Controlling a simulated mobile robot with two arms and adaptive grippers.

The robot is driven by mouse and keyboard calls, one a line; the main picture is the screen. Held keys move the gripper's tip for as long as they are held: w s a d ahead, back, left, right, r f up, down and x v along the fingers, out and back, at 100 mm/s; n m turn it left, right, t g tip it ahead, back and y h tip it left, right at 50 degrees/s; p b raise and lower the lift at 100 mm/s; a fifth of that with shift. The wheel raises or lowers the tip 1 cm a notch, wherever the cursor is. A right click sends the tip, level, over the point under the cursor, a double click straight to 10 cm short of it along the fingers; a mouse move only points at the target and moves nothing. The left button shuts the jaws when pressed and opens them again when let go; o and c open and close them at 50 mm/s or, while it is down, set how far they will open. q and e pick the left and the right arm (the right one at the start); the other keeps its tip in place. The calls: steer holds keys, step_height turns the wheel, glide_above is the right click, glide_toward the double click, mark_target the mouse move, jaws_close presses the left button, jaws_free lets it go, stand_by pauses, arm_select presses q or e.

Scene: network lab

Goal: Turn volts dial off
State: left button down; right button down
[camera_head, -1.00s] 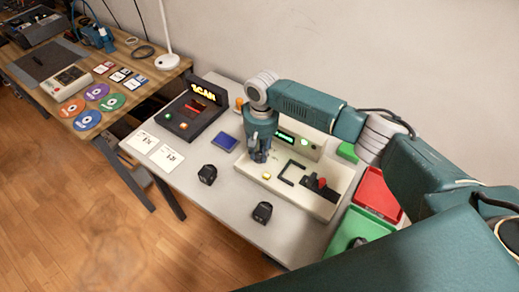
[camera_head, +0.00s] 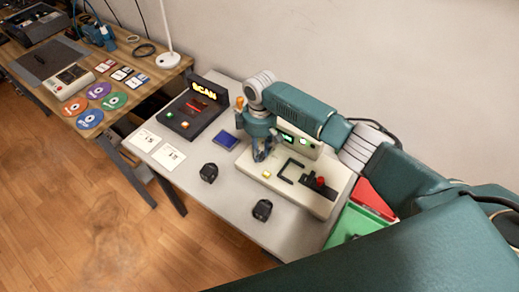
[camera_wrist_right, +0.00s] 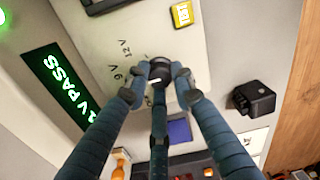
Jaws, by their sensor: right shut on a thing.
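The volts dial (camera_wrist_right: 160,72) is a round black knob with a white pointer mark, on the cream test unit (camera_head: 290,192). Labels reading 9 V and 12 V are printed beside it. My right gripper (camera_wrist_right: 159,79) is shut on the dial, with its fingers around it. In the head view the right gripper (camera_head: 263,153) points down at the unit's left part and hides the dial. The green display (camera_wrist_right: 62,85) reads "V PASS", its first part cut off or unclear. The yellow TEST button (camera_wrist_right: 182,14) is nearby. My left gripper is not in view.
Two black blocks (camera_head: 209,172) (camera_head: 262,210) lie in front of the unit. A blue card (camera_head: 224,140) and the SCAN box (camera_head: 193,108) are to its left. Red (camera_head: 373,199) and green (camera_head: 350,222) trays stand at the right, partly behind my arm.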

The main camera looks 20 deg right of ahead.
steer(key=n, duration=0.6)
steer(key=shift+w+a+r, duration=0.15)
steer(key=n, duration=0.6)
steer(key=shift+n, duration=0.3)
steer(key=c, duration=1.5)
jaws_free()
steer(key=shift+o, duration=0.2)
steer(key=shift+r, duration=0.15)
step_height(320, 180, up, 12)
steer(key=shift+a+f, duration=0.15)
steer(key=shift+f, duration=0.05)
